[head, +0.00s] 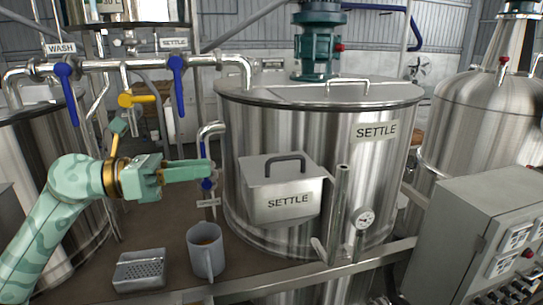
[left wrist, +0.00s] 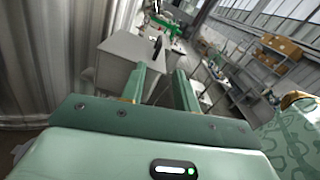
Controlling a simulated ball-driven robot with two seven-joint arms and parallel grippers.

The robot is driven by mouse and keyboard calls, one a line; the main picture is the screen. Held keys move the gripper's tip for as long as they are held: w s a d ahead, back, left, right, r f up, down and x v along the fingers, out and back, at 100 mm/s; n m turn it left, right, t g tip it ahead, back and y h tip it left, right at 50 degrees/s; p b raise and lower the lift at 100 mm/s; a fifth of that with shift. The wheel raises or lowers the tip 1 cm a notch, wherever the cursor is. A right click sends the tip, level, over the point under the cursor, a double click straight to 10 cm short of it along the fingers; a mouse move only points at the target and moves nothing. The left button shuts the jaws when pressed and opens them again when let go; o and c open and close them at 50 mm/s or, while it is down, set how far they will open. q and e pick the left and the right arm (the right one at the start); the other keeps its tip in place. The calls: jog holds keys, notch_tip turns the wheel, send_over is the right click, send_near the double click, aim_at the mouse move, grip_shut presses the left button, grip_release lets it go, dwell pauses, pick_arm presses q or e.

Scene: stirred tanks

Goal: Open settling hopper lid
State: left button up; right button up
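The settling hopper (head: 286,201) is a grey metal box labelled SETTLE, fixed to the front of the large steel SETTLE tank. Its sloped lid (head: 260,170) looks shut and carries a dark arched handle (head: 286,160). My left gripper (head: 209,171) is left of the hopper at about lid height, its fingers pointing right, apart from the handle. In the left wrist view a gap shows between the two fingers (left wrist: 161,84), with nothing held. A grey box with a dark handle, apparently the hopper (left wrist: 124,60), shows beyond them. My right gripper is not seen.
A grey mug (head: 205,254) and a slotted metal tray (head: 139,269) stand on the surface below my left gripper. A pipe with a blue-handled valve (head: 207,184) is close behind the fingers. A gauge (head: 365,219) and upright pipe (head: 340,205) stand right of the hopper.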

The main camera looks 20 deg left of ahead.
aim_at(272, 160)
pick_arm(q)
jog(key=p+x, duration=0.4)
jog(key=x, duration=0.9)
jog(key=shift+r, duration=0.15)
jog(key=shift+w+d, duration=0.35)
jog(key=shift+d, duration=0.1)
jog(key=shift+c, duration=0.3)
grip_shut()
